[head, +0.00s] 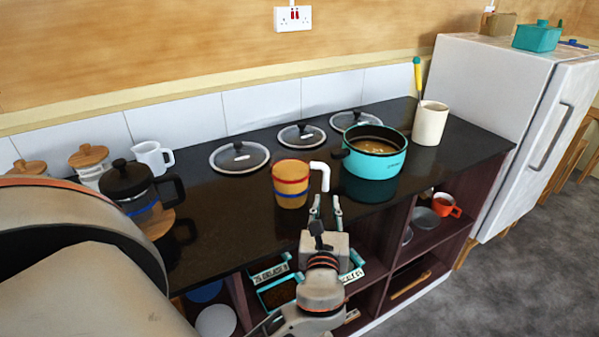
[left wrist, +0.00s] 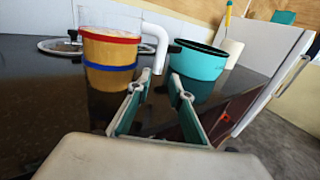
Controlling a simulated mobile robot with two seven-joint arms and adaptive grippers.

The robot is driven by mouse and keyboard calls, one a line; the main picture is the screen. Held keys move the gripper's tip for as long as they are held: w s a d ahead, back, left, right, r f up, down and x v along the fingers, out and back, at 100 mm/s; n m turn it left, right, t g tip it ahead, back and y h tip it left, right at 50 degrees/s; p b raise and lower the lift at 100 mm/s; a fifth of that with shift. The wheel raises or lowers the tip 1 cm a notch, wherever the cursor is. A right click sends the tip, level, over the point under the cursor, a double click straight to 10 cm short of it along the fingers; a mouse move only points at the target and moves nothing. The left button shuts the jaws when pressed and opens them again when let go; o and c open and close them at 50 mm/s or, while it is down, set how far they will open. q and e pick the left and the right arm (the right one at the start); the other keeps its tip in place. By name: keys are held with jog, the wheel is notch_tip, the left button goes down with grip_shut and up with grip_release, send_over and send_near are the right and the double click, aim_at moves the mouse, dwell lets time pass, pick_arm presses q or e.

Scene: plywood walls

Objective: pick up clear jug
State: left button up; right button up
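The clear jug (head: 290,188) stands upright on the dark counter, with amber contents, a red band, a blue band and a white handle on its right side. It also shows in the left wrist view (left wrist: 108,52), ahead and to the left of the fingers. My left gripper (head: 326,206) is open and empty at the counter's front edge, close to the jug's handle side. In the left wrist view its two fingers (left wrist: 157,92) are apart, with the white handle just beyond them. They do not appear to touch it. My right gripper is not in view.
A turquoise pot (head: 374,165) stands right of the jug, with a white utensil holder (head: 430,124) beyond. Glass lids (head: 240,157) lie behind. A black-lidded pot (head: 128,182) and a white cup (head: 153,158) stand left. Open shelves lie below the counter; a fridge (head: 490,90) stands right.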

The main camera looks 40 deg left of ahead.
aim_at(325, 187)
pick_arm(q)
jog(key=shift+r+x, duration=0.25)
jog(key=shift+x, duration=0.95)
jog(key=x, duration=0.5)
jog(key=shift+w+a+f, duration=0.1)
jog(key=shift+w+a, duration=0.1)
jog(key=shift+a, duration=0.2)
grip_shut()
